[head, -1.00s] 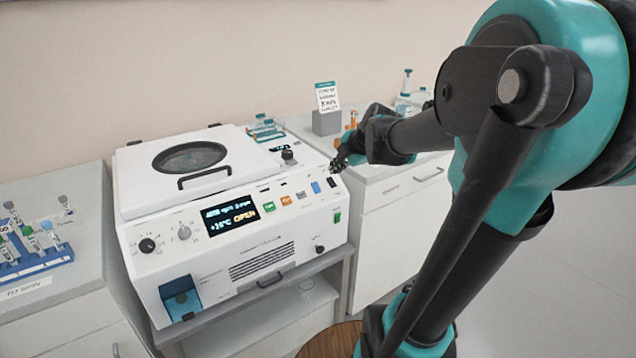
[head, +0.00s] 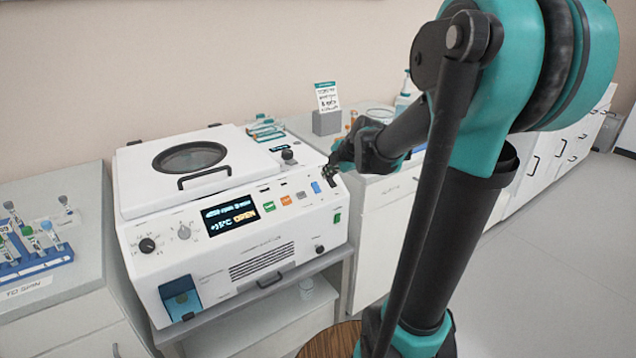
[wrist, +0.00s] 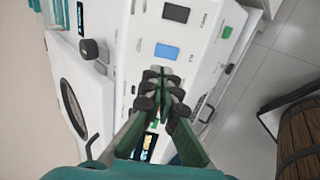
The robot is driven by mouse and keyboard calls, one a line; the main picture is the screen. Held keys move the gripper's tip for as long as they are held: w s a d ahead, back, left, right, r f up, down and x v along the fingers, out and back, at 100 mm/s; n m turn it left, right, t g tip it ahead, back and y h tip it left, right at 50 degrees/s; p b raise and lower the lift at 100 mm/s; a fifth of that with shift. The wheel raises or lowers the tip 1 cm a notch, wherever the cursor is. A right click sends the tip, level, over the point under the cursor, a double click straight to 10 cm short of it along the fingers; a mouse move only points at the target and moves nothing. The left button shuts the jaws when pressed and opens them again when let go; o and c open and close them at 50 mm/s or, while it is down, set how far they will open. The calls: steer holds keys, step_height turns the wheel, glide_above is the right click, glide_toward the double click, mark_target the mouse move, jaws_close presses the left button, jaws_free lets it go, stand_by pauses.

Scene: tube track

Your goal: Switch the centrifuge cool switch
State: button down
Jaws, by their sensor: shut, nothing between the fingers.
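The white centrifuge (head: 225,290) stands on a low stand, its round-windowed lid down. Its front panel has a lit display (head: 231,215) reading OPEN and a row of coloured switches. Small labels there are too blurred to read, so I cannot tell which is the cool switch. My gripper (head: 329,174) is shut and empty at the panel's upper right. In the wrist view my fingertips (wrist: 160,76) appear just short of the blue switch; contact is unclear.
A tube rack (head: 35,262) stands on the left counter. A sign (head: 327,97) and bottles stand on the right counter. A wooden stool (head: 330,340) is low in front. Floor at the right is clear.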

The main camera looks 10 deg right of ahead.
mark_target(315, 185)
steer(key=shift+x, duration=4.1)
steer(key=shift+w+a+f, duration=0.15)
steer(key=shift+w, duration=0.1)
steer(key=shift+s+f, duration=0.1)
steer(key=shift+s, duration=0.05)
